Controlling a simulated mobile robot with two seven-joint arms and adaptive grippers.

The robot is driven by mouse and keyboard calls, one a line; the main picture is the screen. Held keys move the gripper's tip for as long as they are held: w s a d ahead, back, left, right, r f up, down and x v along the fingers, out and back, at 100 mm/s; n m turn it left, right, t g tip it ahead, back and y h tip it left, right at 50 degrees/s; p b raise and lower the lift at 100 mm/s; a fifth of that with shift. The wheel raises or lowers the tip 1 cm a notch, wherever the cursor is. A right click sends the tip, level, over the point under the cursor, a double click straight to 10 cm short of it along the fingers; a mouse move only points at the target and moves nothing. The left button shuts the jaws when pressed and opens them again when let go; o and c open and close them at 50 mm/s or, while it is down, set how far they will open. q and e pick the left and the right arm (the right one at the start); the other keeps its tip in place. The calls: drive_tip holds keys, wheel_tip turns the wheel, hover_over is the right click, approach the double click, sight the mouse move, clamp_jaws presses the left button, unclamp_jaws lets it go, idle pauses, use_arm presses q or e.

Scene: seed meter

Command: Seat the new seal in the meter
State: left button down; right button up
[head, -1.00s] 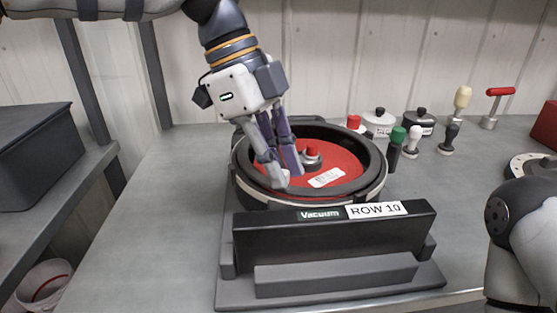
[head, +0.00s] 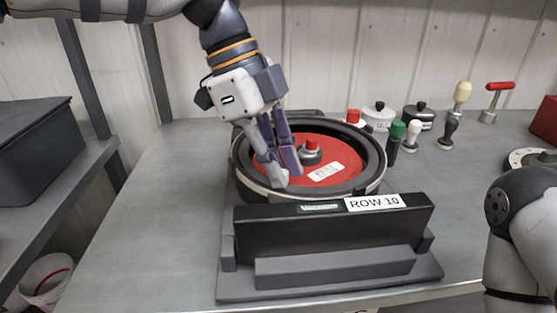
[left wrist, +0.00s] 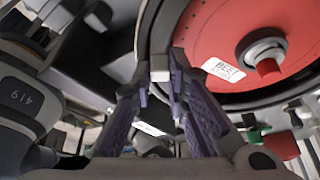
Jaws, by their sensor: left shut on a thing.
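The seed meter (head: 345,195) is a round dark housing on a grey stand, with a red disc (head: 345,150) and a red-tipped hub (head: 311,150) inside. A black ring, which looks to be the seal (left wrist: 152,35), runs along the rim around the disc. My left gripper (head: 280,180) is at the meter's front left rim. In the left wrist view its fingers close on a small pale grey block (left wrist: 160,68) at the ring's edge, which looks like a tab of the seal. I cannot tell whether the ring is fully down. My right gripper is out of view.
A front panel labelled ROW 10 (head: 375,203) stands before the meter. Several knobbed tools, such as a green-topped one (head: 396,132), and lidded pots (head: 379,115) stand behind right. A dark bin (head: 40,150) is at left. The bench left of the meter is clear.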

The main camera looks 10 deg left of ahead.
use_arm(q)
drive_tip(key=shift+f, duration=0.25)
idle(0.3)
drive_tip(key=shift+s+f, duration=0.15)
drive_tip(key=shift+f, duration=0.3)
drive_tip(key=shift+a+f, duration=0.1)
drive_tip(key=shift+f, duration=0.3)
drive_tip(key=c, duration=1.5)
unclamp_jaws()
drive_tip(key=shift+r, duration=0.25)
drive_tip(key=shift+r, duration=0.2)
drive_tip(key=shift+c, duration=0.3)
drive_tip(key=shift+w+r, duration=0.2)
drive_tip(key=shift+r, duration=0.05)
drive_tip(key=shift+r+p, duration=0.35)
drive_tip(key=shift+r, duration=4.25)
